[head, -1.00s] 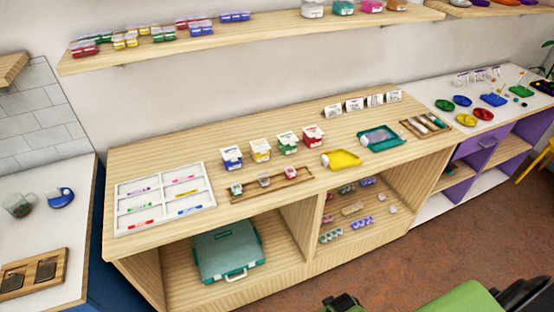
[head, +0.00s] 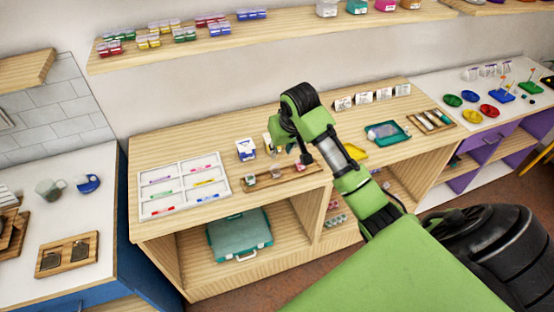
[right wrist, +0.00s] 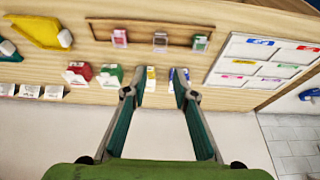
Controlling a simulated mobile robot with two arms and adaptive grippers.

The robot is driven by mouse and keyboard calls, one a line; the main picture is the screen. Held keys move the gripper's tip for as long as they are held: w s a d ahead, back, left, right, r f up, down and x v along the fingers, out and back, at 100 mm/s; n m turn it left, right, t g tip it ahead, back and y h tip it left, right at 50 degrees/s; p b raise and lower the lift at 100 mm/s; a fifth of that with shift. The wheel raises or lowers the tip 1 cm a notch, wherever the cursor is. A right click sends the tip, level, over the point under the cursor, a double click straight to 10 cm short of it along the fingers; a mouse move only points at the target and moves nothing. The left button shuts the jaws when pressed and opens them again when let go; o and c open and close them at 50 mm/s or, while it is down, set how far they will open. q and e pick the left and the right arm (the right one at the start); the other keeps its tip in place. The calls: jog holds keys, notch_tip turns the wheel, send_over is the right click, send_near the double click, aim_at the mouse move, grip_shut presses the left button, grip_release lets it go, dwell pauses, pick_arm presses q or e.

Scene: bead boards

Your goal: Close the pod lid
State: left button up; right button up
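Three small clear pods stand in the wooden tray (head: 238,197) on the counter: a left pod (head: 249,179), a middle pod (head: 275,171) and a right pod (head: 300,164). In the right wrist view they show upside down, with a reddish pod (right wrist: 119,38), a middle pod (right wrist: 160,41) and a green-marked pod (right wrist: 201,43). They are too small to tell how their lids stand. My right gripper (head: 288,150) is above the counter near the pods; in the right wrist view its fingers (right wrist: 154,90) are apart and empty. My left gripper is out of view.
Bead boxes stand behind the pods: blue (head: 246,149), and in the wrist view yellow (right wrist: 151,80), green (right wrist: 110,76) and red (right wrist: 78,73). A white sorting tray (head: 150,208) lies left. A teal case (head: 240,235) sits on the shelf below.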

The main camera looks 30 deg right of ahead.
jog(key=p+x, duration=0.2)
jog(key=x, duration=0.8)
grip_shut()
